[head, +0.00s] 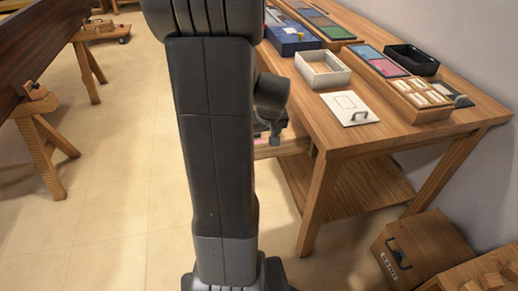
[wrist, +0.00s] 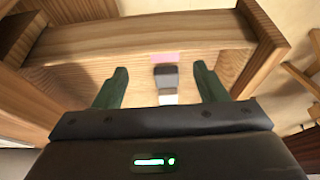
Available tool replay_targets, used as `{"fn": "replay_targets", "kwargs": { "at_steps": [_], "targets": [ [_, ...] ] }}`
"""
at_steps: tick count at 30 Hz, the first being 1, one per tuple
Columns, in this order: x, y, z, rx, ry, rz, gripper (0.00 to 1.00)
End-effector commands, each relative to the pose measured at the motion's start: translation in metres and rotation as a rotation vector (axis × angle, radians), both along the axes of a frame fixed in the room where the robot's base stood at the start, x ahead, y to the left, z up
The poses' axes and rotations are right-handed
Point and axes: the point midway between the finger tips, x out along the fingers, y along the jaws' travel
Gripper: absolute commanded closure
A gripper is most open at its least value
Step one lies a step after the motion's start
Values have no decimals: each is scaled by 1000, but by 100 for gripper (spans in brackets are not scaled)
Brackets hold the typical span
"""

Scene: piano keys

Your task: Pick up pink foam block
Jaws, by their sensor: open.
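The pink foam block (wrist: 165,58) shows in the wrist view as a small pink patch inside an open wooden drawer (wrist: 95,75), close to its far wall. A dark grey block (wrist: 166,76) lies just nearer to me, with a whitish piece (wrist: 167,97) nearer still. My gripper (wrist: 161,68) is open, its two green fingers pointing into the drawer on either side of this row. Nothing is held between them. I cannot tell the height of the fingertips above the block. In the head view my arm hides most of the drawer (head: 288,149) and the gripper.
The floor at left is open, with trestles (head: 45,150) beyond.

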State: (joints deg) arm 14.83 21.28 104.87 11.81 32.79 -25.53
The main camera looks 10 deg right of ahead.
Motion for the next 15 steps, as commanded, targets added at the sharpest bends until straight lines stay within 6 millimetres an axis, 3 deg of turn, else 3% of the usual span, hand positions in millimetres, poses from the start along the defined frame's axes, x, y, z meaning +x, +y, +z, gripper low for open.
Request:
{"fn": "replay_targets", "kwargs": {
  "at_steps": [7,15],
  "targets": [
    [7,2,-17,0,1,1,35],
    [21,7,-53,0,2,0,35]
  ]
}}
